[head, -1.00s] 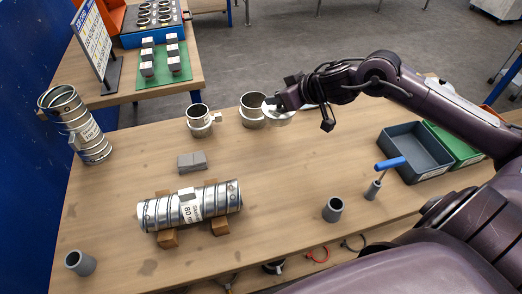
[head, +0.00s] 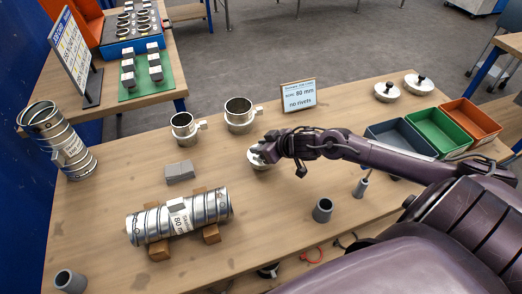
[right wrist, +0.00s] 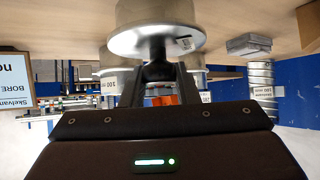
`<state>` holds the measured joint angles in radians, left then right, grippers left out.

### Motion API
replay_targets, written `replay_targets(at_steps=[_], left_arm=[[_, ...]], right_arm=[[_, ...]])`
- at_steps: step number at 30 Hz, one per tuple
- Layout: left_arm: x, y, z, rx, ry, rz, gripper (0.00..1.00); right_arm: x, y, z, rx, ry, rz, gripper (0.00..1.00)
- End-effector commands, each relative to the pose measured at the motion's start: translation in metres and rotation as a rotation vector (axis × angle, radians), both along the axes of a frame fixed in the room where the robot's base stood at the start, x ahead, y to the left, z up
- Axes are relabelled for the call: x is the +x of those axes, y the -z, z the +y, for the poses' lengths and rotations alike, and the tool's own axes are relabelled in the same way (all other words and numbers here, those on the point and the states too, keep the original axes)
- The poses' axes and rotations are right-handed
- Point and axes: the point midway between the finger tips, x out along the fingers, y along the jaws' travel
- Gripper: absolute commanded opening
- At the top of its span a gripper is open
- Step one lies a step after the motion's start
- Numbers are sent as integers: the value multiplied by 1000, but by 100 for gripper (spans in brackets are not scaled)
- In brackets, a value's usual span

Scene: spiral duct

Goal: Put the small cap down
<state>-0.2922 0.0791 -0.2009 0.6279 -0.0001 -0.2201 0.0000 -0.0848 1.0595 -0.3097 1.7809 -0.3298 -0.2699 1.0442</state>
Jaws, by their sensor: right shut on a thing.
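My right gripper (head: 264,150) is shut on the black knob (right wrist: 157,72) of a small silver cap (head: 258,161). The cap also shows large in the right wrist view (right wrist: 155,40), upside down there, with its disc close to the table top. In the head view it is at or just above the bare wood, right of the grey block (head: 180,172). I cannot tell whether it touches the table. My gripper and wrist hide part of it. My left gripper is not in view.
Two collars (head: 184,128) (head: 239,114) stand behind the cap. A spiral duct (head: 180,217) lies on wooden blocks in front left. Two knobbed caps (head: 387,92) (head: 418,85) sit back right. Blue-grey (head: 400,141), green (head: 446,130) and orange (head: 472,118) bins stand right. A sign (head: 299,95) stands behind.

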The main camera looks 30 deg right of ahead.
Motion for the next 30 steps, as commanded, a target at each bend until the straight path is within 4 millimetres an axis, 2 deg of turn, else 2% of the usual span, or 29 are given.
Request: replay_targets(at_steps=[3, 5, 15, 16, 20, 30], left_arm=[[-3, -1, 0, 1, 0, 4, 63], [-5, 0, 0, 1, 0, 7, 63], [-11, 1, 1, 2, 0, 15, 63], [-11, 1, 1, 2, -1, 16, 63], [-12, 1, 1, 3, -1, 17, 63], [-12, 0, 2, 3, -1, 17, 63]], right_arm=[[1, 16, 0, 3, 3, 0, 0], [1, 20, 0, 1, 2, -2, 0], [1, 24, 0, 1, 1, -2, 0], [0, 24, 0, 0, 0, 0, 30], [0, 24, 0, 0, 0, 0, 47], [0, 22, 0, -1, 0, 0, 50]])
